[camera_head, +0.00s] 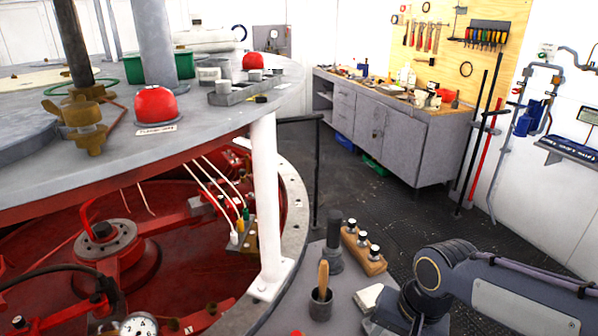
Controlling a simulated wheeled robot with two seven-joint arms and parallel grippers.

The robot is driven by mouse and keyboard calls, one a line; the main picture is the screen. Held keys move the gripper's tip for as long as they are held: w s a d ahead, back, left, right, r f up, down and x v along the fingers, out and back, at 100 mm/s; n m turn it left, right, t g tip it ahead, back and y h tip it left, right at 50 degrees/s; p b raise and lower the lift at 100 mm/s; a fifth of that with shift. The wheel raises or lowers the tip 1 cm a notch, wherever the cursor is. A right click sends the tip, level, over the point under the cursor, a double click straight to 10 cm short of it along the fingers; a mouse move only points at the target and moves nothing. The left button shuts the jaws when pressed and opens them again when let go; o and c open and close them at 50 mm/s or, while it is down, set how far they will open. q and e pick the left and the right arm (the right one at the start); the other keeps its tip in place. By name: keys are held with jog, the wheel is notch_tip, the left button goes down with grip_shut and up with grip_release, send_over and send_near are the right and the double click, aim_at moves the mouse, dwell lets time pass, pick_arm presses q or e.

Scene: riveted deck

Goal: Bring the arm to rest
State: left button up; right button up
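My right arm (530,300) comes in from the lower right. It bends at a dark round joint (440,268) and turns down toward the bottom edge, over the right side of a small grey side table (338,285). No gripper fingers show on it; its far end is cut off or hidden. Whether it holds anything cannot be seen. My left arm and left gripper are not in view.
Close to the arm stand a dark cup with a wooden handle (321,300), a dark cylinder (333,240), a wooden block with metal knobs (363,250) and a white piece (367,298). A large round grey deck (200,125) fills the left. Dark floor (400,215) is open beyond.

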jog(key=s+d+r+n+t+y, duration=0.1)
jog(key=s+d+n+t, duration=0.2)
jog(key=s, duration=0.8)
jog(key=shift+s+d+n+t+y, duration=0.15)
jog(key=shift+d+n+t+y, duration=0.25)
jog(key=shift+t, duration=0.3)
jog(key=shift+d, duration=0.1)
jog(key=shift+c, duration=0.2)
